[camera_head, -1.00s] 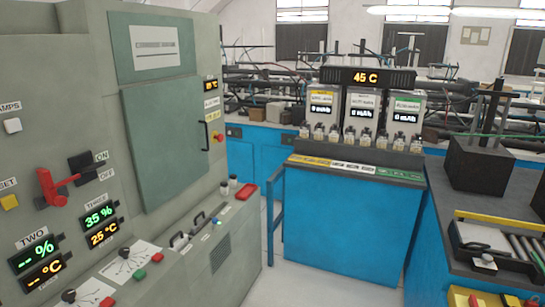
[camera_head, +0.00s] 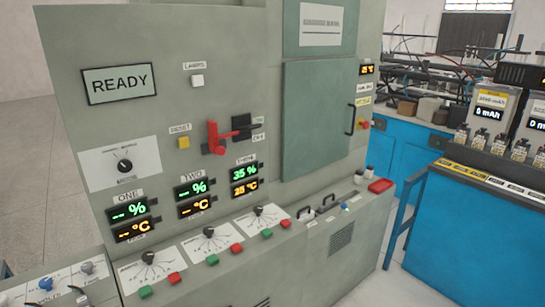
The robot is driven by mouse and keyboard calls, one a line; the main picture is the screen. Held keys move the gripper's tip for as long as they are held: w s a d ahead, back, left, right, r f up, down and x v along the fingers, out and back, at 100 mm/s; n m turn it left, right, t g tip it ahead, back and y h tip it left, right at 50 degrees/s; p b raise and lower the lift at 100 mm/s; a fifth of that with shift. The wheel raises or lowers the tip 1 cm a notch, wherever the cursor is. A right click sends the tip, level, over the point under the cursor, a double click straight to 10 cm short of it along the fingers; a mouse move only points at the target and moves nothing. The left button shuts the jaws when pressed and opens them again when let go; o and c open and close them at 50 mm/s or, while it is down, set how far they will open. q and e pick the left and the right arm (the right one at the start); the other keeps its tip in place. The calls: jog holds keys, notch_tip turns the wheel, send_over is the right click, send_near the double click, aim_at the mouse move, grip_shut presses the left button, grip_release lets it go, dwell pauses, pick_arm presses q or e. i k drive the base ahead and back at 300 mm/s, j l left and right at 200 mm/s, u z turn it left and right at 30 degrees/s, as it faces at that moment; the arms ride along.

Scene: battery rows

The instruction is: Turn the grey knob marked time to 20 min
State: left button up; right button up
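A small grey knob (camera_head: 88,268) sits beside a blue knob (camera_head: 46,283) on a low grey panel at the bottom left of the head view. White labels lie near both knobs, but they are too small to read surely, so I cannot confirm which says time. The grey knob's pointer setting is too small to tell. Neither of my grippers shows in the view.
The tall grey-green cabinet has a READY display (camera_head: 120,84), a black mode dial (camera_head: 125,166), a red lever (camera_head: 216,138) and several black dials with green and red buttons along its ledge. A blue bench (camera_head: 480,240) stands right, with floor between.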

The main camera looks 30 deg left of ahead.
aim_at(87, 267)
jog(key=u, duration=2.65)
